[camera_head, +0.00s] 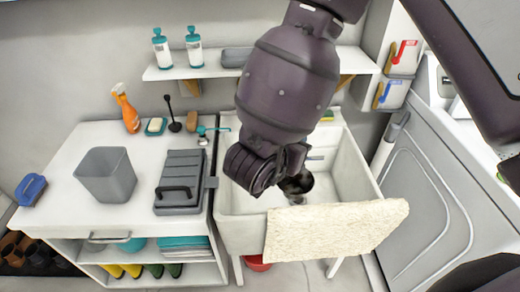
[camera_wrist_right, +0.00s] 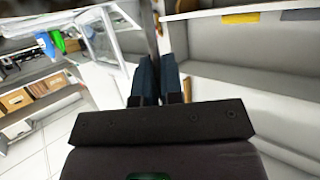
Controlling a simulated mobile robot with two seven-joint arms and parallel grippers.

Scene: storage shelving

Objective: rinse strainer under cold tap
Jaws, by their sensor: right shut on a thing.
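My right gripper (camera_wrist_right: 159,70) has its two dark fingers close together, with only a narrow gap between them in the wrist view. What it grips is hard to make out there. In the head view my purple arm reaches down over the white sink (camera_head: 228,202), and its wrist hides much of the basin. A dark, round, bowl-like thing (camera_head: 298,184), possibly the strainer, shows just beside and below the wrist in the basin. My left gripper is not in view.
A beige cloth (camera_head: 335,231) hangs over the sink's front edge. The counter at left holds a grey bin (camera_head: 107,176), a grey lidded box (camera_head: 181,182), an orange spray bottle (camera_head: 127,110) and brushes. A wall shelf (camera_head: 270,68) is behind my arm. A grey panelled unit stands right of the sink.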

